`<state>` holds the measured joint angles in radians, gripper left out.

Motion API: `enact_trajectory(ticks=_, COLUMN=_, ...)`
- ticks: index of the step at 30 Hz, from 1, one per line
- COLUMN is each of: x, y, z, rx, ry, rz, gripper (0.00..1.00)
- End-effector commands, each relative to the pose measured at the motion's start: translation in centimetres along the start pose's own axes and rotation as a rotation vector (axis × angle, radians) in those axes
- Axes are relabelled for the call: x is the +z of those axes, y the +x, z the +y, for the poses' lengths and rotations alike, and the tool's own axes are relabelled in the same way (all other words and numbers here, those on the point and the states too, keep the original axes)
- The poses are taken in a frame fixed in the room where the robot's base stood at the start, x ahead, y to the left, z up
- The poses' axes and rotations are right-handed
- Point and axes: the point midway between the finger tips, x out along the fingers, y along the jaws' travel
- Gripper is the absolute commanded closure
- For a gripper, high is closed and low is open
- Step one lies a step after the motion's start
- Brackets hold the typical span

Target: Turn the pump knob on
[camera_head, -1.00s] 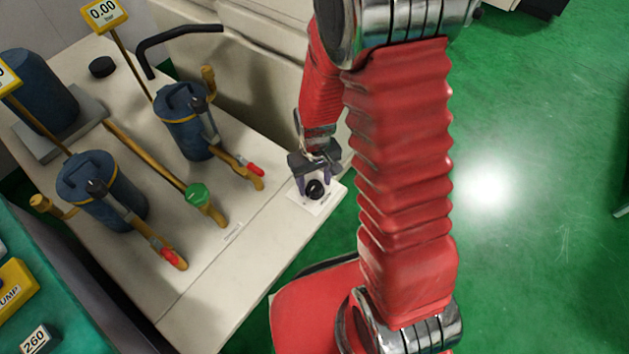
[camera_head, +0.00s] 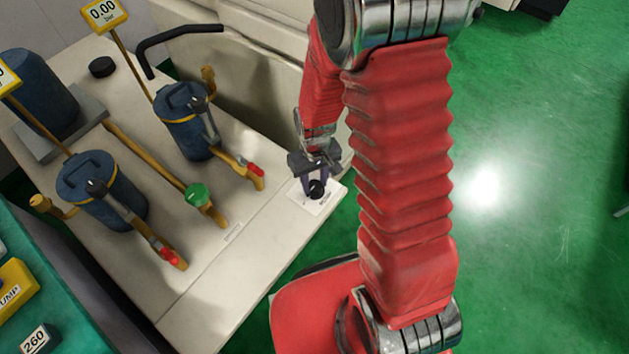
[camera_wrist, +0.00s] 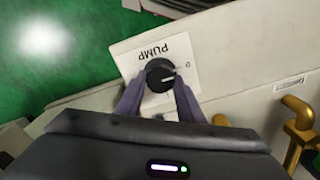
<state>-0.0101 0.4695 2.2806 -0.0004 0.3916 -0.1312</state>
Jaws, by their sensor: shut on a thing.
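The pump knob (camera_wrist: 159,75) is a round black knob with a pale pointer line. It sits on a white plate (camera_wrist: 181,48) marked PUMP, which appears upside down in the wrist view. The pointer aims to the right, close to the 0 mark. In the head view the knob (camera_head: 317,189) is at the table's right edge. My gripper (camera_wrist: 158,88) is shut on the knob, with one purple finger on each side of it. In the head view my gripper (camera_head: 315,178) comes down onto the knob from behind.
Two blue filter canisters (camera_head: 187,118) (camera_head: 92,185) with yellow pipes and red-tipped levers stand on the pale table (camera_head: 262,255), left of the knob. A green knob (camera_head: 196,195) sits on a pipe between them. Green floor (camera_head: 530,130) lies open at the right.

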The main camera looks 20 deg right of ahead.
Motion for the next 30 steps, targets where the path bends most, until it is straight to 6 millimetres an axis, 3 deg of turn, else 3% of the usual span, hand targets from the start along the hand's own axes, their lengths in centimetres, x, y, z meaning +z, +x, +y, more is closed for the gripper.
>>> enact_trajectory(ticks=14, x=-0.01, y=-0.02, z=0.0, rx=0.0, ry=0.197, rz=0.0, gripper=0.88)
enact_trajectory(ticks=30, x=0.03, y=-0.03, z=0.09, rx=0.0, ry=0.691, rz=0.0, gripper=0.88)
